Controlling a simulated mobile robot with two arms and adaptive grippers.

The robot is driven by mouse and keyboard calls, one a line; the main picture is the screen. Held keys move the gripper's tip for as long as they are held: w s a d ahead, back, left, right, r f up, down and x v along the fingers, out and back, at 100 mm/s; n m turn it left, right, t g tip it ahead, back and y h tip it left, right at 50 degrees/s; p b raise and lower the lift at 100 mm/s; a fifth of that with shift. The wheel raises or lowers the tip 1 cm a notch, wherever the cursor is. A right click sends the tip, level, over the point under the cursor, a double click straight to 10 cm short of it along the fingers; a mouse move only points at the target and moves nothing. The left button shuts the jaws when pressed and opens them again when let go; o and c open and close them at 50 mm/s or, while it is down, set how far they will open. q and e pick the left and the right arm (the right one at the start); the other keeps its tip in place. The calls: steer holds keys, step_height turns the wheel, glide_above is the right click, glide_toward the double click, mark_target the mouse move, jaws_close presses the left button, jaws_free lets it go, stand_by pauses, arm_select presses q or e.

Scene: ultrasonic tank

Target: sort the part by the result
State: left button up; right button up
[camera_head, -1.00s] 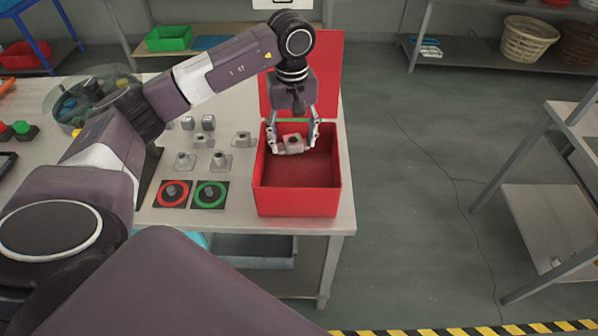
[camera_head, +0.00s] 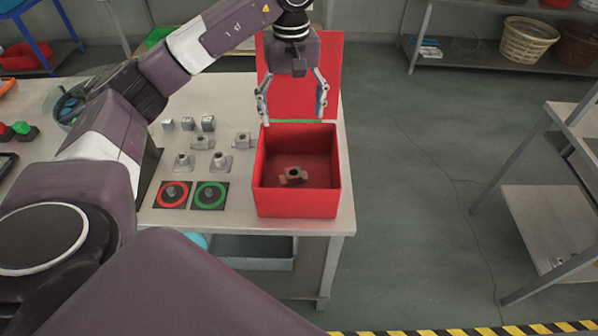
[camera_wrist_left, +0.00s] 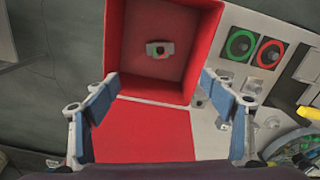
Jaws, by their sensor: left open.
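A metal part (camera_head: 293,175) with a dark, green-tinged hole lies on the floor of the open red box (camera_head: 296,208). It also shows in the left wrist view (camera_wrist_left: 158,49), inside the red box (camera_wrist_left: 196,45). My left gripper (camera_head: 293,122) is open and empty above the back edge of the box, clear of the part. Its two spread fingers show in the left wrist view (camera_wrist_left: 160,95). My right gripper is not in view.
Left of the box are a red-ringed pad (camera_head: 172,194) and a green-ringed pad (camera_head: 210,195), with several metal parts behind them. The red lid (camera_head: 330,75) stands upright behind the box. Open floor (camera_head: 420,220) lies to the right.

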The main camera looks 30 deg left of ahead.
arm_select(q)
steer(key=shift+r, duration=1.75)
